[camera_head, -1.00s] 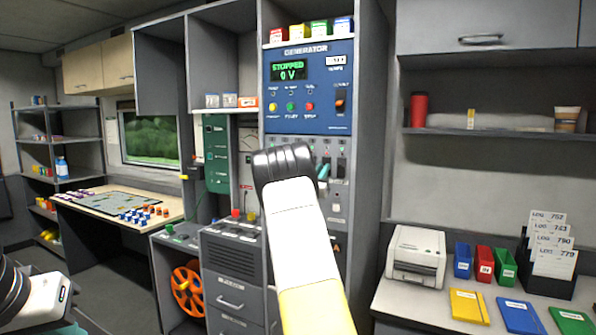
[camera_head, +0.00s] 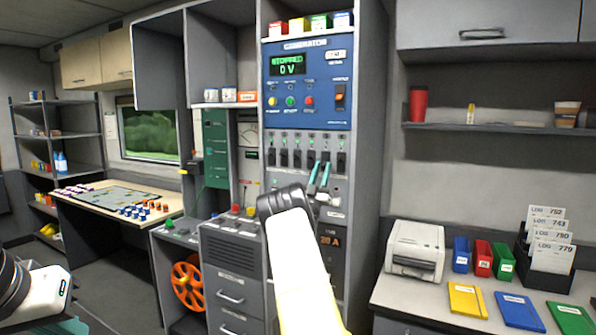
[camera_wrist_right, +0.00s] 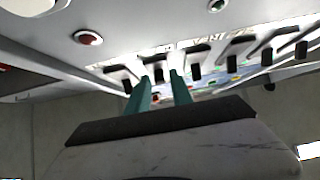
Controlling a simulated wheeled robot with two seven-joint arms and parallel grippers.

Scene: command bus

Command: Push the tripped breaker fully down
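A row of black breaker levers (camera_head: 297,158) sits below the blue generator panel (camera_head: 310,115). The levers also show in the right wrist view (camera_wrist_right: 195,68), seen from below. I cannot tell for sure which one is tripped. My right gripper (camera_head: 320,174) is at the right half of the row, its teal fingers pointing up, just below or in front of the levers. In the right wrist view its fingers (camera_wrist_right: 161,82) stand apart with an empty gap. Contact with a lever cannot be told. My left gripper is mostly cut off at the lower left; a teal part (camera_head: 75,325) shows.
A red round button (camera_wrist_right: 88,38) is near the levers. Cabinet side walls flank the panel. A printer (camera_head: 416,248) and several folders are on the right counter. A drawer unit (camera_head: 231,270) stands at lower left.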

